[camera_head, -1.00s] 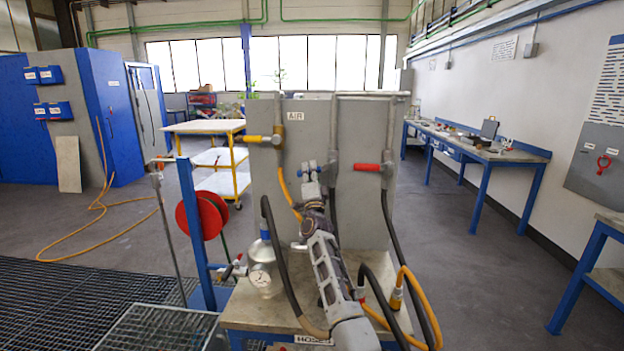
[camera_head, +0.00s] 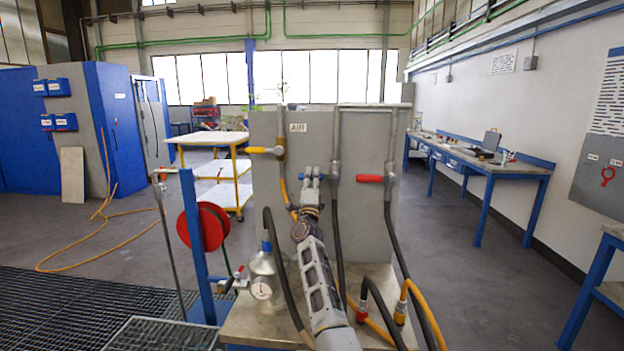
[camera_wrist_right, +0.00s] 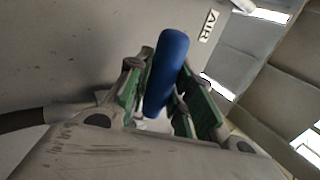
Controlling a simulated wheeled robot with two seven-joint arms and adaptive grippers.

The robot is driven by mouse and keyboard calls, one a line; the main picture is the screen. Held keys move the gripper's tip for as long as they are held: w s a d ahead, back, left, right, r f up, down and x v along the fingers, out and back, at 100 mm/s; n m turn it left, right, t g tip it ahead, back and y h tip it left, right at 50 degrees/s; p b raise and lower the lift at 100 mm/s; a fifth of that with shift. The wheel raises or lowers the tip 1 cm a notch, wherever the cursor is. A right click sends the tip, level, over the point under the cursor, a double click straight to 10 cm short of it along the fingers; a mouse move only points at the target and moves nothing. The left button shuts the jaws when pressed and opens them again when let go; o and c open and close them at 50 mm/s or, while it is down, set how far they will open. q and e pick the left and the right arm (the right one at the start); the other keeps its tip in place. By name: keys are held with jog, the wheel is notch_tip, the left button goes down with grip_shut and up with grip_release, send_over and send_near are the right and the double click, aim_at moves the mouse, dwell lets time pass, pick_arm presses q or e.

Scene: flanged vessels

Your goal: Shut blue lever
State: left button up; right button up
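The blue lever (camera_wrist_right: 168,70) shows large in the right wrist view as a rounded blue handle, between the two green-padded fingers of my right gripper (camera_wrist_right: 170,95). The fingers stand apart on either side of it, with a visible gap at the right finger. In the head view my right gripper (camera_head: 311,175) is in front of the grey panel, between the yellow and red levers. Only bits of blue show at its fingertips there, and the gripper hides the lever's mount. My left gripper is not in view.
The grey panel (camera_head: 355,215) carries a yellow lever (camera_head: 262,150), a red lever (camera_head: 370,179) and black and yellow hoses. A red hose reel (camera_head: 203,229) is farther left.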

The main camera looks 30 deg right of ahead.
jog(key=o, duration=0.4)
jog(key=shift+s+f, duration=0.1)
jog(key=shift+v, duration=5.85)
